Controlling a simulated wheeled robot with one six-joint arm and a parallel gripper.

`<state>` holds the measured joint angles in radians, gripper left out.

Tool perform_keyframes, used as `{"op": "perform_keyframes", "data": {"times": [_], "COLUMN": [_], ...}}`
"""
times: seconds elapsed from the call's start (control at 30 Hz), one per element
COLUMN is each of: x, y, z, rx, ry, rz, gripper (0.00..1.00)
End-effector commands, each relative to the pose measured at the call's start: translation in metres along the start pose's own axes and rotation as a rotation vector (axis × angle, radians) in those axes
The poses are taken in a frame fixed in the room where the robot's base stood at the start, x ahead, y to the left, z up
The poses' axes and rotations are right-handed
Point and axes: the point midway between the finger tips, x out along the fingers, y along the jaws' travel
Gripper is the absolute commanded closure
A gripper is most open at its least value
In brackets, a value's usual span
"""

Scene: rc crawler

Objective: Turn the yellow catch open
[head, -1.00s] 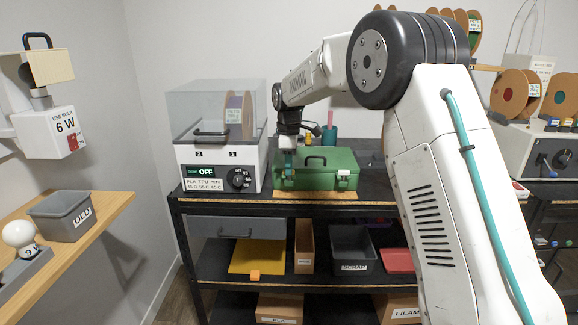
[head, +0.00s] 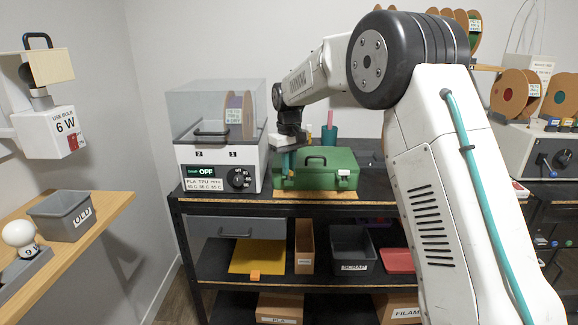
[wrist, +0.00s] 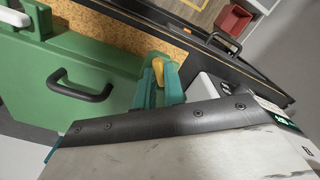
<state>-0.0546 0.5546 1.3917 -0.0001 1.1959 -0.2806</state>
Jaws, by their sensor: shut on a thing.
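The green case (head: 325,172) stands on the black workbench, with its black handle (head: 316,159) upward and a white latch (head: 343,173) at its right front. My gripper (head: 288,163) points down at the left end of the case front. In the wrist view its teal fingers (wrist: 161,84) are closed on the yellow catch (wrist: 158,70), which shows between them at the edge of the green case (wrist: 50,65). How far the catch is turned cannot be told.
A clear-lidded dryer box (head: 218,160) stands close to the left of my gripper. A teal cup (head: 329,133) stands behind the case. A grey bin (head: 352,245) and a yellow sheet (head: 258,256) are on the shelf below.

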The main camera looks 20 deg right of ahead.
Motion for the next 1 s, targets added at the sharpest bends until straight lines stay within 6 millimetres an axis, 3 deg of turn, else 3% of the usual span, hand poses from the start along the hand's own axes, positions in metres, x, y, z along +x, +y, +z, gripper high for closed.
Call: {"op": "perform_keyframes", "data": {"times": [0.5, 1.0], "x": [-0.0015, -0.0016], "y": [0.0003, 0.0004], "z": [-0.0006, -0.0007], "rx": [0.453, 0.653], "ry": [0.004, 0.004], "rz": [0.0, 0.0], "gripper": [1.0, 1.0]}}
